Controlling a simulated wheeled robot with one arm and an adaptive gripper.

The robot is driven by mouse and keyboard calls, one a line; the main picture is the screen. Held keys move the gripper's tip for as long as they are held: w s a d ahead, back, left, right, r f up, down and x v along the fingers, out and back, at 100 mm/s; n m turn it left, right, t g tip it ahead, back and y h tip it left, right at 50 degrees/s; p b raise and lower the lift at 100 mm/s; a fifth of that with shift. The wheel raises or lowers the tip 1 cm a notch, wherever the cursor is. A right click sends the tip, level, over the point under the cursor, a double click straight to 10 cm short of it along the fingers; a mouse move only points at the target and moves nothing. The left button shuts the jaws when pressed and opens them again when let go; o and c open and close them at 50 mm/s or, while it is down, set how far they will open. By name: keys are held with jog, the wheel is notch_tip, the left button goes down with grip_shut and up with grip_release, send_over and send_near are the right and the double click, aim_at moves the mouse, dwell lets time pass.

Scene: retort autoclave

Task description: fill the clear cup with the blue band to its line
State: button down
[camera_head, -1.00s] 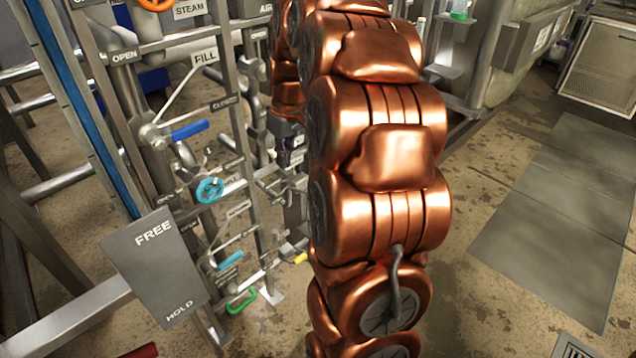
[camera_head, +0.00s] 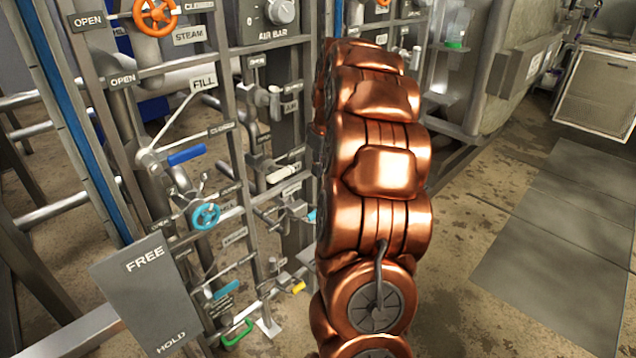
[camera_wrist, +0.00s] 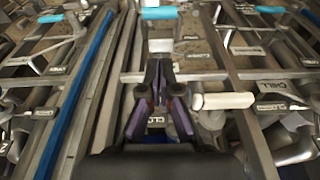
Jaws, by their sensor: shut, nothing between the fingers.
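A clear cup (camera_head: 457,27) with green at its base stands on a ledge at the upper right in the head view. I cannot make out a blue band or a fill line on it, and no blue-banded cup shows clearly. My gripper (camera_wrist: 158,72) is shut and empty in the wrist view, in front of the pipe rack. A white handle (camera_wrist: 222,101) is just right of its fingers, apart from them as far as I can tell. A cyan handle (camera_wrist: 160,13) lies beyond the fingertips. In the head view my copper arm hides my gripper.
A FREE/HOLD plate (camera_head: 146,292) stands at the front left. The floor at the right (camera_head: 560,215) is clear.

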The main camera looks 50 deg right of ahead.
jog(key=b, duration=0.2)
send_near(316, 211)
jog(key=x, duration=0.2)
jog(key=w+x, duration=0.1)
jog(key=x, duration=0.2)
jog(key=shift+w+f, duration=0.15)
jog(key=shift+x, duration=0.85)
jog(key=shift+s, duration=0.3)
jog(key=shift+s+f+t+b, duration=0.3)
jog(key=shift+t+b, duration=0.1)
jog(key=shift+b, duration=0.05)
